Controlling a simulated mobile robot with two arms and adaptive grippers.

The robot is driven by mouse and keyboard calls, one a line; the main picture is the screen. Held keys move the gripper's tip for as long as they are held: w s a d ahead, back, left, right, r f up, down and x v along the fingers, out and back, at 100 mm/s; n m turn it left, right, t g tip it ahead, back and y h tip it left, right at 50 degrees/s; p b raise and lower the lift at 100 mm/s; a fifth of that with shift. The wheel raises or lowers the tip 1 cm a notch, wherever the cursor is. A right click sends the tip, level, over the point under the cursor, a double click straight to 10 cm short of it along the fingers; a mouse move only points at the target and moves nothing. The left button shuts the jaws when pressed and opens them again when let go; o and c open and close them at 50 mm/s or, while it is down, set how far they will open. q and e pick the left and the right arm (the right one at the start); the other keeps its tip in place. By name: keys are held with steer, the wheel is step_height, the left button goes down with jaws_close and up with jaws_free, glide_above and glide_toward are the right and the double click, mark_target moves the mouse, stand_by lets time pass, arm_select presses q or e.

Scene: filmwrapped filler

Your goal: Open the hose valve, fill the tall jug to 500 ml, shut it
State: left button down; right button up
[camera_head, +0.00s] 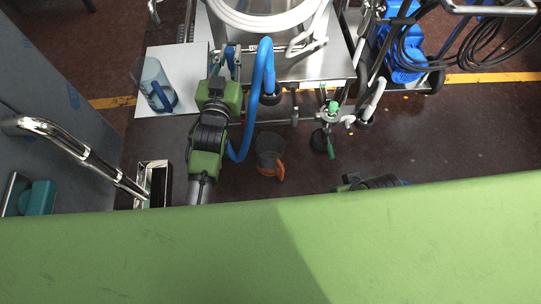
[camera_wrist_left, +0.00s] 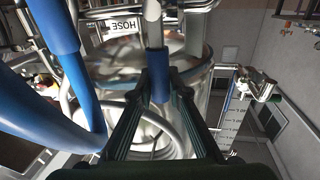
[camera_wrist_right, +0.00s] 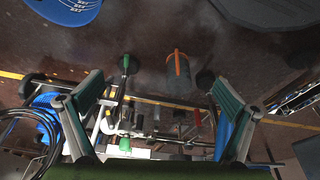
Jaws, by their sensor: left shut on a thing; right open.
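The tall jug (camera_head: 153,82), clear with a blue handle, stands on a white board at upper left. Its graduated wall shows in the left wrist view (camera_wrist_left: 232,112); I cannot read its fill level. Whether this handle is the hose valve's, and whether the valve is open, I cannot tell. The blue hose (camera_head: 262,70) loops down just right of this gripper. My right gripper (camera_wrist_right: 160,106) is open and empty, apart from things.
A grey jug with an orange handle (camera_head: 269,150) stands on the floor right of my left arm. A blue machine (camera_head: 402,50) with black cable stands upper right. A steel rail (camera_head: 80,150) is at left.

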steer(key=shift+r, duration=0.1)
arm_select(q)
steer(key=shift+f+b, duration=0.1)
steer(key=shift+b, duration=0.6)
steer(key=shift+a+p, duration=0.15)
steer(key=shift+p, duration=0.15)
arm_select(e)
step_height(320, 180, up, 4)
steer(key=r, duration=0.1)
arm_select(q)
steer(key=a+n, duration=0.2)
steer(key=n, duration=0.1)
steer(key=a+n+t+p, duration=0.1)
steer(key=n, duration=0.1)
steer(key=shift+f, duration=0.25)
arm_select(e)
step_height(320, 180, down, 6)
stand_by(3.4)
